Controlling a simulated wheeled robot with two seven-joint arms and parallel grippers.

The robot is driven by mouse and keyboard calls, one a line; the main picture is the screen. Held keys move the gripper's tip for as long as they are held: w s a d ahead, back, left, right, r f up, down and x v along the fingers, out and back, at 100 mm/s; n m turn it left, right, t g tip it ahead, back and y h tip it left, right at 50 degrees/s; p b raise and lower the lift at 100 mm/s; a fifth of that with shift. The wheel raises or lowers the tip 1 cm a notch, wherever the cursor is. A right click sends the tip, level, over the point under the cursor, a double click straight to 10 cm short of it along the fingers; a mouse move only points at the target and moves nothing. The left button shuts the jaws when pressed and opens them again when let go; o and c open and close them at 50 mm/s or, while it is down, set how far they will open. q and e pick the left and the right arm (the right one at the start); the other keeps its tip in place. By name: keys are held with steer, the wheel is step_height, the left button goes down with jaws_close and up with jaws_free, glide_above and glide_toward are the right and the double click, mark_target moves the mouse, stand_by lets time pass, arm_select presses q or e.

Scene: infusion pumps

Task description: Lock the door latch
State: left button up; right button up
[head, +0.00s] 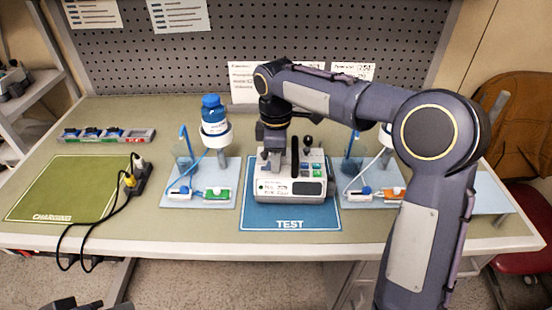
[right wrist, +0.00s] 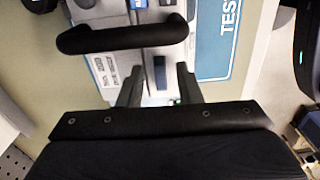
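The infusion pump (head: 290,187), a grey-white box with a screen and coloured keys, sits on the blue TEST mat (head: 290,220). It also shows in the right wrist view (right wrist: 105,72), with its black carry handle (right wrist: 122,37). My right gripper (head: 272,158) points down at the pump's left part. In the right wrist view its fingers (right wrist: 159,78) are apart, with a small dark strip (right wrist: 160,72) on the pump between them. I cannot tell if this strip is the door latch, or if the fingers touch the pump. My left gripper (head: 80,304) only partly shows at the bottom edge.
A stand with a blue-capped bottle (head: 213,115) is left of the pump; a similar station (head: 370,190) is right, partly behind my arm. A black plug strip with cables (head: 140,177) lies by the green charging mat (head: 62,188). A grey tray (head: 108,138) sits behind it.

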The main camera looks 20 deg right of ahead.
steer(key=shift+f, duration=0.3)
jaws_close()
